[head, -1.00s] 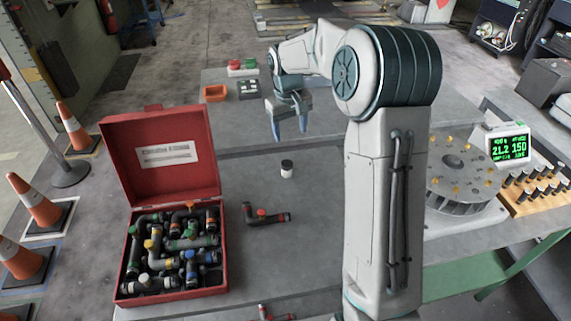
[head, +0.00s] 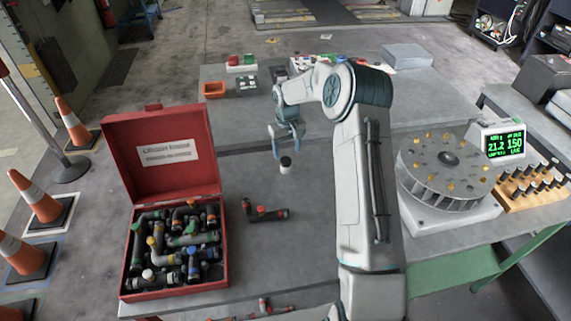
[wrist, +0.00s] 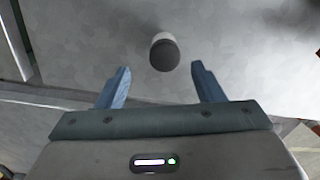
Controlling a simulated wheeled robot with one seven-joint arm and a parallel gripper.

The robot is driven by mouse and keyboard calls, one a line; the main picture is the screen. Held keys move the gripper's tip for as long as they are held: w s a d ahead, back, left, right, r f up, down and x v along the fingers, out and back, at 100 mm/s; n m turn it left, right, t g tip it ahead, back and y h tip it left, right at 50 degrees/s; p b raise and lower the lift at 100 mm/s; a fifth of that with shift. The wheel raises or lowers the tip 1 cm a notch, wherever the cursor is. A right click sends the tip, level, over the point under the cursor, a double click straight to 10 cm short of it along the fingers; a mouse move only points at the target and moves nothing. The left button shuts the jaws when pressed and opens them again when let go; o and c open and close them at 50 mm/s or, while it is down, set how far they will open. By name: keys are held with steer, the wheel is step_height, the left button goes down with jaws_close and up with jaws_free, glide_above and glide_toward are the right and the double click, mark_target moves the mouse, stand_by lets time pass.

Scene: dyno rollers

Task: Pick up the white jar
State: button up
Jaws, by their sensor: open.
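The white jar (head: 285,169) with a black lid stands upright on the grey table (head: 315,215), right of the red case. In the wrist view the jar (wrist: 164,52) shows from above, its dark lid facing me, ahead of and between my two fingers. My gripper (head: 288,150) is just above and behind the jar in the head view. In the wrist view my gripper (wrist: 160,84) has its blue fingers spread wide with nothing between the tips. The jar appears apart from both fingers.
An open red case (head: 165,240) full of pipe fittings stands at left. A loose black fitting (head: 265,212) lies in front of the jar. A finned carousel (head: 445,175) and vial rack (head: 530,185) stand at right. An orange bin (head: 214,89) is at the back.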

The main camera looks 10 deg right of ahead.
mark_target(285, 160)
steer(key=shift+s+a+f+p, duration=0.15)
steer(key=shift+f+p, duration=0.4)
steer(key=shift+f, duration=0.85)
steer(key=shift+a+f+p, duration=0.15)
steer(key=shift+f+p, duration=0.4)
steer(key=shift+f, duration=0.85)
steer(key=c, duration=1.1)
